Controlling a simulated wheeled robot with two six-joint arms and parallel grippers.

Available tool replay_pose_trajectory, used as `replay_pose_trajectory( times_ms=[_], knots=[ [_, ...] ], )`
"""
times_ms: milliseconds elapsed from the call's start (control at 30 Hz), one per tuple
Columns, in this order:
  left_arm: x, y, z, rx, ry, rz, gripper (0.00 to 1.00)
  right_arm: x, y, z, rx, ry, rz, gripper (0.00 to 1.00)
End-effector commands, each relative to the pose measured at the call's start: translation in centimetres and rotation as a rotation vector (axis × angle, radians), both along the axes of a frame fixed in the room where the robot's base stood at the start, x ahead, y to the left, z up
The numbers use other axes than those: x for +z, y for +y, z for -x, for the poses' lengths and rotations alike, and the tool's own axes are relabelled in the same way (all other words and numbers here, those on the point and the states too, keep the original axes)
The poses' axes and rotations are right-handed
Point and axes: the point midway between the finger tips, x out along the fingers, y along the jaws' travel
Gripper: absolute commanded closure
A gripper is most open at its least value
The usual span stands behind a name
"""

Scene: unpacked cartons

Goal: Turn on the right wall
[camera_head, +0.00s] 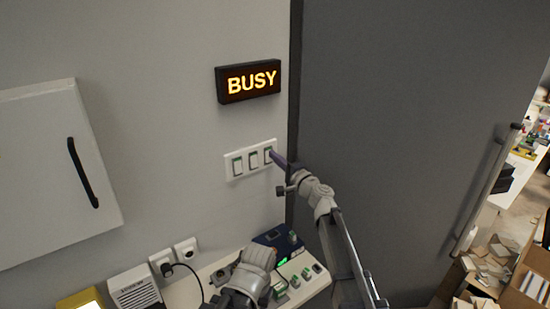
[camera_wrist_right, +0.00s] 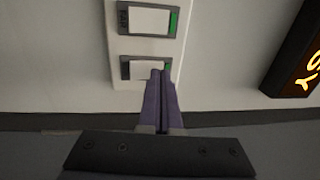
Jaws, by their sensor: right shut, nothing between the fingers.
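A white switch panel (camera_head: 251,159) with three rocker switches is on the grey wall, left of the dark door. My right gripper (camera_head: 278,157) has its purple fingers closed at the panel's rightmost switch (camera_head: 268,155). In the right wrist view the shut, empty fingertips (camera_wrist_right: 160,75) overlap the lower switch (camera_wrist_right: 140,69) and hide part of its white rocker and green strip. I cannot tell whether they press it. Another switch (camera_wrist_right: 149,20) shows above it. My left gripper's fingers do not show.
A lit BUSY sign (camera_head: 248,81) hangs above the panel. A dark door (camera_head: 400,110) with a long handle (camera_head: 488,190) is at right. A white cabinet (camera_head: 50,170) is at left. Sockets (camera_head: 174,256) and a shelf with a control box (camera_head: 285,240) lie below.

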Motion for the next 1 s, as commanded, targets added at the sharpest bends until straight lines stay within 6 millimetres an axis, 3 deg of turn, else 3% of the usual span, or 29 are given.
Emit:
replay_pose_trajectory(
  times_ms=[533,733,1000],
  knots=[
    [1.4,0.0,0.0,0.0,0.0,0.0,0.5,1.4,-6.0,8.8,0.0,0.0,0.0,1.0],
    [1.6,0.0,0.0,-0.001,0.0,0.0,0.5,1.6,-7.3,10.3,0.001,-0.001,0.001,1.0],
    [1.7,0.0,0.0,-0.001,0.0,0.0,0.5,1.7,-7.6,10.7,0.002,0.0,0.0,1.0]
  ],
)
